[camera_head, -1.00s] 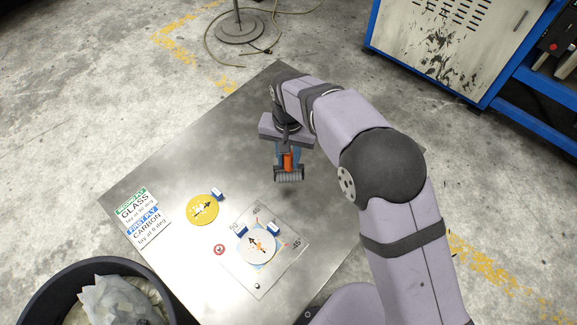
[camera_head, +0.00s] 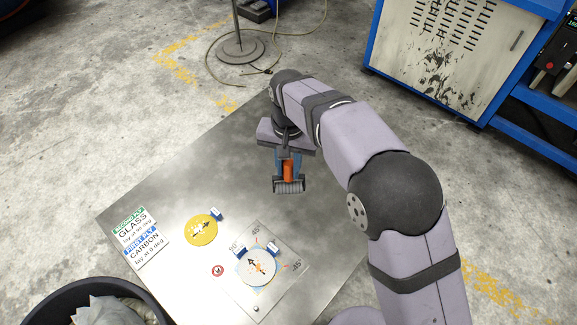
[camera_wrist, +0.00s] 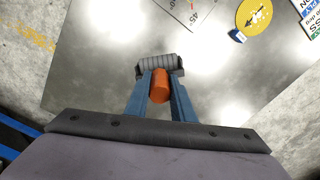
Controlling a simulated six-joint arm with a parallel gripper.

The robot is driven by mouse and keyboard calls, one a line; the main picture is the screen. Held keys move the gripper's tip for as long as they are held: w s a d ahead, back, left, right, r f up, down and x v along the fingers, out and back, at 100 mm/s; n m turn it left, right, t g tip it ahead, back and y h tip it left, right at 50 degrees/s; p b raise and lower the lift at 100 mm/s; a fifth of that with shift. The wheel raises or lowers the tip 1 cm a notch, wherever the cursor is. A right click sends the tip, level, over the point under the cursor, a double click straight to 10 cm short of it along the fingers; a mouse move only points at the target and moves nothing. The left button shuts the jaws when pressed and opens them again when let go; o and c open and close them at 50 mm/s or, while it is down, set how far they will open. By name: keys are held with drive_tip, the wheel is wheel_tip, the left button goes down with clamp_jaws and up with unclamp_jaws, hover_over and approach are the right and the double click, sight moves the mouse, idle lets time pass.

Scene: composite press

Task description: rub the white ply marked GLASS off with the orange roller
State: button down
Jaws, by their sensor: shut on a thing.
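My gripper (camera_head: 288,168) is shut on the orange handle of the roller (camera_head: 289,185); the roller also shows in the wrist view (camera_wrist: 160,67), its ridged grey drum out in front of the blue fingers. It is held over the upper middle of the metal table, apart from the plies. The round white ply (camera_head: 257,267) lies on the grey square plate (camera_head: 262,299) with angle marks, at the lower middle. It has a black arrow and orange marks; its lettering is too small to read.
A round yellow ply (camera_head: 201,231) with a tab lies left of the plate. GLASS and CARBON signs (camera_head: 140,238) lie at the table's left edge. A small red-ringed disc (camera_head: 218,270) is beside the plate. A black bin (camera_head: 70,300) stands lower left. The table between roller and plate is clear.

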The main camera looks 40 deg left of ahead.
drive_tip(key=s+a+r+n+p, duration=0.2)
drive_tip(key=s+r+p, duration=0.4)
drive_tip(key=s+p, duration=0.1)
drive_tip(key=s+d+n+p, duration=0.1)
drive_tip(key=s+d+p, duration=0.4)
drive_tip(key=s, duration=0.4)
drive_tip(key=s+d+f+m, duration=0.1)
drive_tip(key=d+f+m, duration=0.2)
drive_tip(key=f, duration=0.4)
drive_tip(key=shift+s+f+p, duration=0.2)
drive_tip(key=shift+p, duration=0.2)
drive_tip(key=shift+f, duration=0.1)
drive_tip(key=shift+f+b, duration=2.3)
drive_tip(key=shift+f, duration=0.55)
